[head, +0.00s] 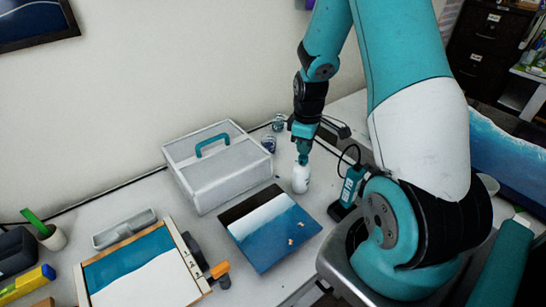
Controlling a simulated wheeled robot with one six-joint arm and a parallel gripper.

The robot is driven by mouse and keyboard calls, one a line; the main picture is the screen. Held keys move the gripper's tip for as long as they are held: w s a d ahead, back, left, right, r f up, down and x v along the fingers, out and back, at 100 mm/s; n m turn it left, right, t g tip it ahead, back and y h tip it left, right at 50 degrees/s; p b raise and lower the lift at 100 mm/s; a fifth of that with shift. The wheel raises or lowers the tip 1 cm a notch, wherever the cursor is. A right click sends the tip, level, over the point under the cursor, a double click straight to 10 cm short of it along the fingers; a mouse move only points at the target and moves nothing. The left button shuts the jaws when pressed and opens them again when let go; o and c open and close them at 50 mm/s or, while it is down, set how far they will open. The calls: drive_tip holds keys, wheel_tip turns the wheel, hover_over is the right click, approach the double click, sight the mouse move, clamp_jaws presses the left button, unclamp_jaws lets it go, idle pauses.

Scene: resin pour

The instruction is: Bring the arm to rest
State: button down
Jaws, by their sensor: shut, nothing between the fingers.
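My arm comes down from the top of the head view, with its wrist bent downward over the back of the white table (262,287). My gripper (303,158) points down and is shut, small in the picture. Right below it stands a small white bottle (301,180). From this angle I cannot tell whether the fingertips touch the bottle's top or hang just over or behind it. Nothing shows held between the fingers.
A grey-white toolbox (225,180) with a teal handle stands left of my gripper. A blue-and-white painted panel (268,235) lies in front. A teal-and-black power tool (349,190) stands to the right. A framed panel (140,270), orange-ended clamp (219,269) and green-handled cup (52,238) are left.

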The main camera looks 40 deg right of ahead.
drive_tip(key=a+r+t+y+b, duration=0.15)
drive_tip(key=a+r+b, duration=0.45)
drive_tip(key=a, duration=1)
drive_tip(key=s+a+r+y, duration=0.1)
drive_tip(key=s+a+r, duration=0.3)
drive_tip(key=s+a, duration=0.4)
drive_tip(key=s+a+r+n+g+y, duration=0.1)
drive_tip(key=s+a+r, duration=0.3)
drive_tip(key=s+a, duration=0.4)
drive_tip(key=shift+r+n+y+b, duration=0.25)
drive_tip(key=shift+n+y+b, duration=0.1)
drive_tip(key=shift+b, duration=0.1)
